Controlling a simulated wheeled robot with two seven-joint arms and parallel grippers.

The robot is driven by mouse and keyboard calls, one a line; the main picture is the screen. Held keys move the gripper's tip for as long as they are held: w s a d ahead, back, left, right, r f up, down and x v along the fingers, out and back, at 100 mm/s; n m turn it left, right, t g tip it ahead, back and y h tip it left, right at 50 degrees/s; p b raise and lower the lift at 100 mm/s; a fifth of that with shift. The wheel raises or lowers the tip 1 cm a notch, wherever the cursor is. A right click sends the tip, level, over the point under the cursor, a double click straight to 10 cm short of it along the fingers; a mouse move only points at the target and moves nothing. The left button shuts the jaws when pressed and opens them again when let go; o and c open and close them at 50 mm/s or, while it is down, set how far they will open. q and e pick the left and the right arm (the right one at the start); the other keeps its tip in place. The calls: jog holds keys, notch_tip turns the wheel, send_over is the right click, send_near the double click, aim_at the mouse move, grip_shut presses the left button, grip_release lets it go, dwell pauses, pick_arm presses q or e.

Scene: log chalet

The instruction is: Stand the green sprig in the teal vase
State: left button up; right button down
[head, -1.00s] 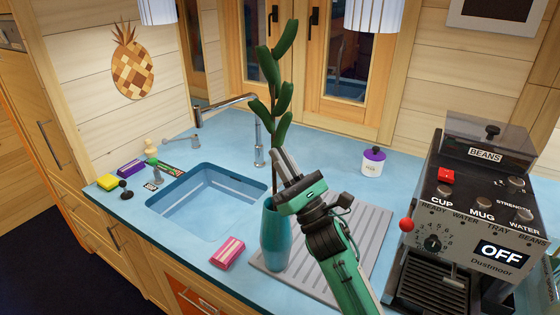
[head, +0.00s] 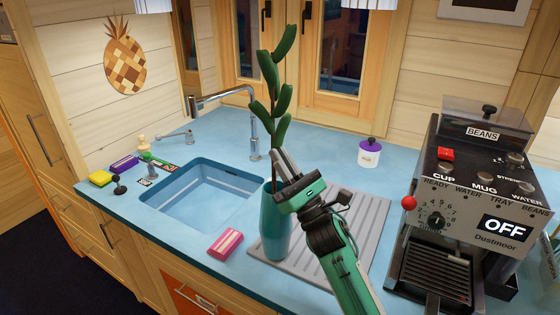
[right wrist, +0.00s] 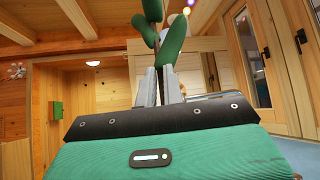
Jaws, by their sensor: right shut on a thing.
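The green sprig (head: 269,72) stands roughly upright, its thick leaves reaching up in front of the window. My right gripper (head: 282,163) is shut on its thin stem, just above the mouth of the teal vase. The right wrist view also shows the sprig (right wrist: 171,42) rising from between the fingers. The teal vase (head: 277,236) stands upright at the left edge of the grey drainboard. My gripper hides part of the vase's mouth and the stem's lower end, so I cannot tell how far the stem is inside. My left gripper is not in view.
A blue sink (head: 200,197) with a tap (head: 255,135) lies left of the vase. A pink sponge (head: 225,244) sits near the front edge. The ribbed drainboard (head: 365,225) is otherwise clear. A coffee machine (head: 470,205) stands at the right, a purple-lidded jar (head: 369,153) behind.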

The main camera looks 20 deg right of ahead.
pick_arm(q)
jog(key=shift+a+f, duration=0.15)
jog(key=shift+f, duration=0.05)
pick_arm(e)
jog(key=shift+f, duration=0.2)
jog(key=c, duration=1.5)
grip_release()
jog(key=shift+o, duration=0.2)
pick_arm(q)
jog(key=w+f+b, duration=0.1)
jog(key=b, duration=0.1)
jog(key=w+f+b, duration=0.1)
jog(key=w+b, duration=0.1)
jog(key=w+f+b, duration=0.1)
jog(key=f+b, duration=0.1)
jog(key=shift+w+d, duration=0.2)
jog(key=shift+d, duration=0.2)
pick_arm(e)
jog(key=s+d+f, duration=0.1)
jog(key=s+d, duration=0.2)
jog(key=s, duration=0.4)
jog(key=s+d+f, duration=0.2)
jog(key=s+d, duration=0.1)
jog(key=s, duration=0.4)
jog(key=shift+d+f, duration=0.15)
jog(key=shift+f, duration=0.1)
